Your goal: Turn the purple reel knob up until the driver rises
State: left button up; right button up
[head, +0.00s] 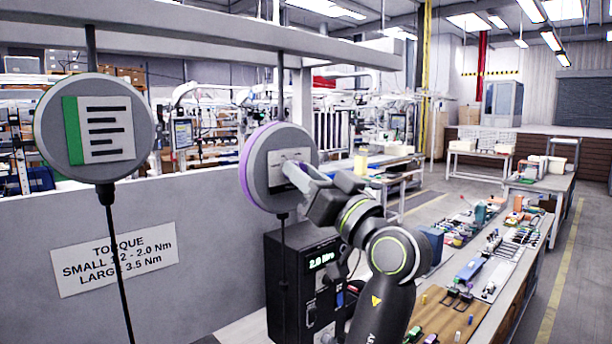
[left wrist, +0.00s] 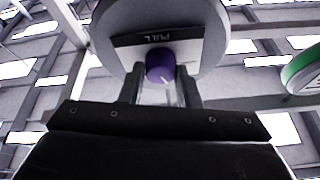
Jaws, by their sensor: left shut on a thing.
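The purple-rimmed reel (head: 247,172) hangs from the overhead beam in the middle of the head view. Its purple knob (left wrist: 159,64), with a small pale mark, shows in the left wrist view below a dark plate with white lettering. My left gripper (head: 292,172) is at the reel's face, shut on the purple knob, with one finger on each side. In the head view the gripper covers the knob. A dark cable (head: 283,240) runs down from the reel. No driver can be made out on it. My right gripper is not in view.
A green-marked reel (head: 140,115) hangs at the left; its green edge shows in the left wrist view (left wrist: 297,70). Behind are a grey panel with a torque sign (head: 115,260) and a black box (head: 300,290) reading 2.0 Nm. A cluttered bench (head: 535,235) stands at right.

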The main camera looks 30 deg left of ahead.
pick_arm(q)
jog(key=shift+m+t, duration=0.4)
jog(key=shift+m, duration=0.1)
jog(key=shift+s+r+m+t+h+p, duration=0.1)
jog(key=shift+m+t+h+p, duration=0.55)
jog(key=shift+m+p, duration=0.85)
jog(key=shift+f+m+t+h+p, duration=0.1)
jog(key=shift+m+t+h+p, duration=0.55)
jog(key=shift+m, duration=1.5)
jog(key=shift+s+r+m+t+h+p, duration=0.1)
jog(key=shift+m+t+h+p, duration=0.5)
jog(key=shift+m+p, duration=0.9)
jog(key=shift+m+b, duration=0.4)
jog(key=shift+m, duration=0.05)
jog(key=o, duration=1)
jog(key=shift+w, duration=0.1)
jog(key=shift+f, duration=0.2)
